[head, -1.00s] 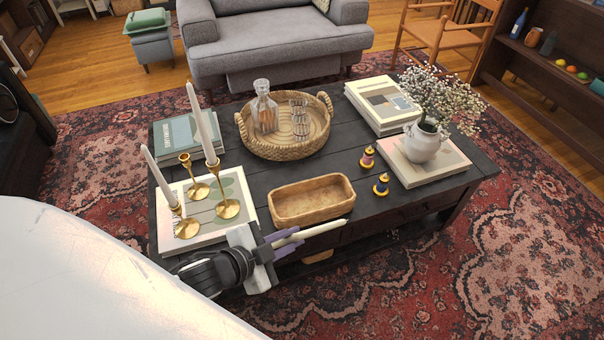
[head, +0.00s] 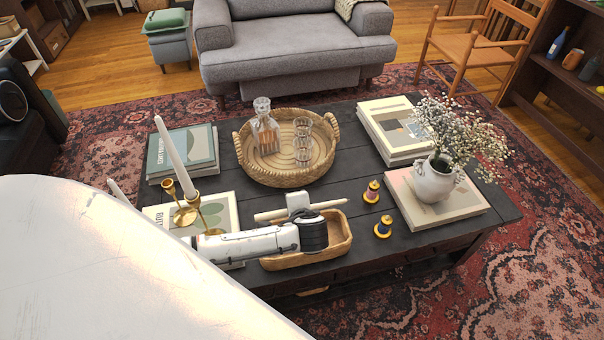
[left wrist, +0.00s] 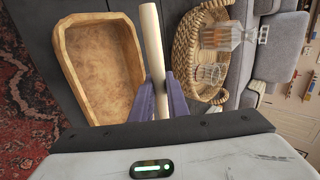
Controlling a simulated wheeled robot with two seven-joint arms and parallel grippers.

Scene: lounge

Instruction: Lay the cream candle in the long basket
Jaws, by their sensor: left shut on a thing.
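The cream candle (head: 272,214) is a long pale stick held roughly level, near the far rim of the long basket. It also shows in the left wrist view (left wrist: 152,45), beside the basket's side wall rather than over its middle. The long basket (head: 340,245) is a light wooden tray on the dark table; in the left wrist view its empty inside (left wrist: 100,65) shows. My left gripper (left wrist: 162,88) has purple fingers shut on the candle. In the head view its wrist (head: 313,232) covers much of the basket. My right gripper is not in view.
A round woven tray (head: 245,165) with a decanter (head: 265,130) and glasses stands behind. Brass candlesticks (head: 186,215) stand left, partly hidden by my arm. Two small spools (head: 383,227) stand right of the basket, near a flower vase (head: 432,180) on a book.

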